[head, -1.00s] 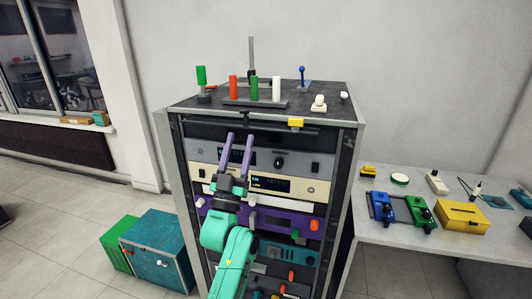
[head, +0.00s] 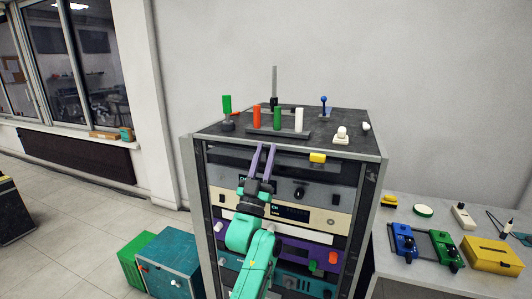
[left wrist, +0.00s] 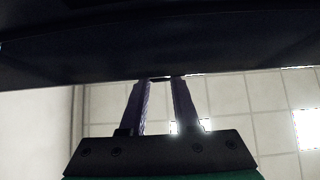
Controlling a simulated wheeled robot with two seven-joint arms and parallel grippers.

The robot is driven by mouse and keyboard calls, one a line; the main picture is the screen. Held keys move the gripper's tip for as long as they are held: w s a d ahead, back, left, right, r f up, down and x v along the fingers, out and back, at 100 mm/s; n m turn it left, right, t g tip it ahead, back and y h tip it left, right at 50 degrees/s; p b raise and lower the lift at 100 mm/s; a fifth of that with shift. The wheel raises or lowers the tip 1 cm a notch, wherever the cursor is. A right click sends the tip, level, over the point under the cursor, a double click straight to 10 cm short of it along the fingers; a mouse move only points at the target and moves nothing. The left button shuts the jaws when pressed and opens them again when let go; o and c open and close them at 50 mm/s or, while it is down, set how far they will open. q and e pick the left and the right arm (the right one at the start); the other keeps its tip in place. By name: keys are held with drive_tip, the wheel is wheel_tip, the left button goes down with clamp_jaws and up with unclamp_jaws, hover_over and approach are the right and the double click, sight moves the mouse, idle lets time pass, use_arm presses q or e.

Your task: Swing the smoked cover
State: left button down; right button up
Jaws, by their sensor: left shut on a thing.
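The smoked cover (head: 230,158) is a dark panel across the top of the equipment rack's front. Its front edge shows as a thin dark bar in the head view, with a yellow tab (head: 317,157) near its right end. My left gripper (head: 266,147) reaches up from below with two purple fingers, shut on the cover's edge. In the left wrist view the dark cover (left wrist: 150,45) fills the upper part, and the fingertips (left wrist: 160,80) meet its edge. The exact gripped part is too dark to make out. My right gripper is not in view.
Coloured posts and small switches stand on the rack top (head: 350,150). Knobbed panels fill the rack below the cover. A bench (head: 400,275) with blue, green and yellow devices stands at right. Teal and green boxes (head: 172,262) sit on the floor at left.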

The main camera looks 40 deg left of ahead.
use_arm(q)
drive_tip(key=shift+s+f, duration=0.2)
drive_tip(key=shift+f, duration=0.4)
drive_tip(key=shift+s+d+f+b, duration=0.1)
drive_tip(key=shift+s+f+b, duration=0.05)
drive_tip(key=shift+f+b, duration=0.3)
drive_tip(key=shift+s+d+f+b, duration=0.15)
drive_tip(key=shift+f+b, duration=0.15)
drive_tip(key=shift+f, duration=0.25)
